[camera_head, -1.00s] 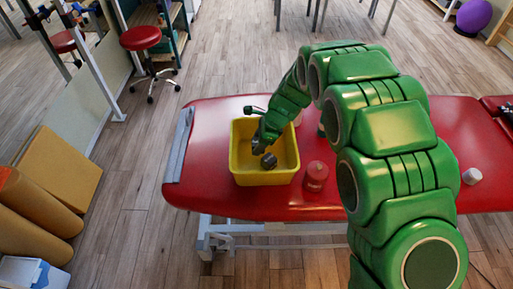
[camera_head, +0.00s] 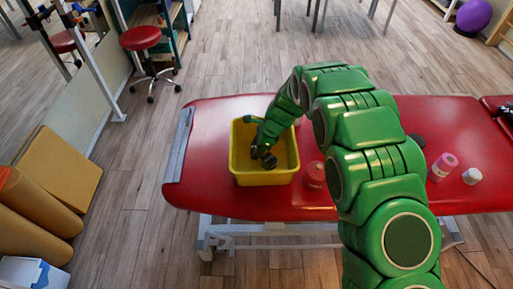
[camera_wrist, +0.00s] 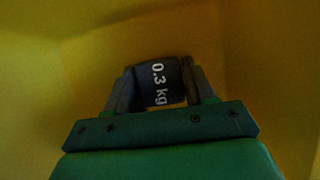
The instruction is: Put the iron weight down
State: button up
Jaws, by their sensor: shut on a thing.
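The iron weight (camera_wrist: 159,83) is dark and marked "0.3 kg" in the wrist view. My gripper (camera_wrist: 160,88) is shut on it, one finger on each side. In the head view my gripper (camera_head: 262,155) is inside the yellow bin (camera_head: 262,178), below its rim, with the dark weight at its tip. Yellow walls fill the wrist view around the weight. Whether the weight touches the bin floor cannot be told.
The bin stands on a red treatment table (camera_head: 215,125). A red jar (camera_head: 314,175) stands just right of the bin, partly behind my arm. A pink bottle (camera_head: 442,166) and a white-lidded jar (camera_head: 472,176) stand further right. The table's left end is clear.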

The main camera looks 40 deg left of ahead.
jog(key=shift+f, duration=0.1)
jog(key=o, duration=1)
jog(key=v, duration=1.2)
jog(key=shift+r, duration=0.2)
